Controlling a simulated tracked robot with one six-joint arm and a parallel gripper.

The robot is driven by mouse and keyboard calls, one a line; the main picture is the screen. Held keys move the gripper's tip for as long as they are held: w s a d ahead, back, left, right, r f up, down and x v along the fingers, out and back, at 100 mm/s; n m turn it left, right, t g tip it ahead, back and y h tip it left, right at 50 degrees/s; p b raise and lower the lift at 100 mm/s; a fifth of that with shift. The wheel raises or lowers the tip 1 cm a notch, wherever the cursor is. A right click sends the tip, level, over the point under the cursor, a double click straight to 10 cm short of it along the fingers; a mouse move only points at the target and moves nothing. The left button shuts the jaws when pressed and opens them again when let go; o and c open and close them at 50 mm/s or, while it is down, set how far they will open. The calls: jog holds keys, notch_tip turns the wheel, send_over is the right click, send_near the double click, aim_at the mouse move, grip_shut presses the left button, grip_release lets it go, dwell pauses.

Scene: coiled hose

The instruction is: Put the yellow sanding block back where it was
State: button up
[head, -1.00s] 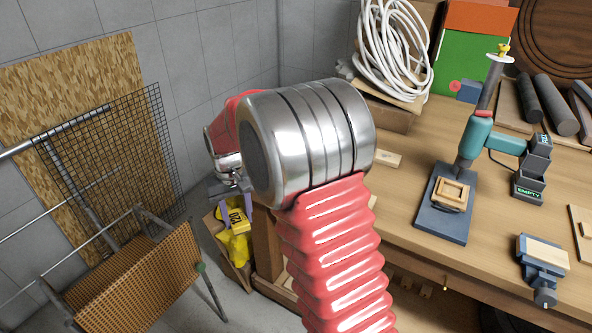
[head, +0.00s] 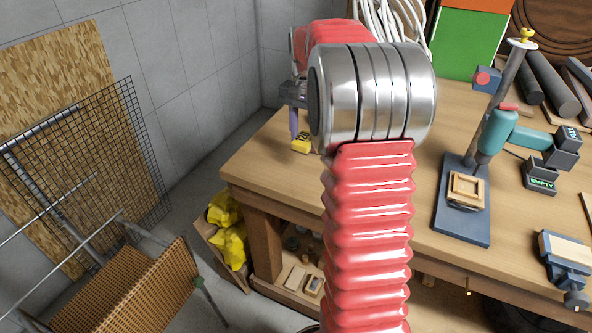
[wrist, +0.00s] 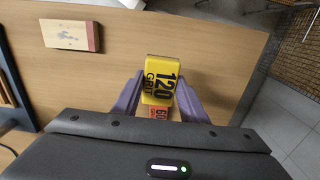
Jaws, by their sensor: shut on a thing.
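The yellow sanding block (head: 302,143), marked 120 GRIT, is between the purple fingers of my gripper (head: 297,125), over the left end of the workbench top (head: 262,170). In the wrist view the block (wrist: 158,78) is gripped between both fingers of my gripper (wrist: 158,98). An orange-red patch marked 60 (wrist: 158,114) shows just below its yellow face; I cannot tell if it belongs to the block. I cannot tell whether the block touches the bench. My arm hides part of the bench behind it.
A wooden block with a red band (wrist: 70,35) lies on the bench in the wrist view. A drill stand (head: 462,215) and a small vise (head: 563,262) stand to the right. Yellow bags (head: 230,243) sit in a box below the bench's left end.

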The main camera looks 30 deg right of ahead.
jog(key=shift+w+a, duration=0.15)
jog(key=shift+a, duration=0.1)
jog(key=shift+a+f, duration=0.15)
jog(key=shift+f, duration=0.4)
send_over(301, 173)
jog(key=shift+f, duration=2.6)
jog(key=shift+f, duration=0.15)
jog(key=shift+f, duration=1.75)
jog(key=o, duration=1)
jog(key=shift+f, duration=0.1)
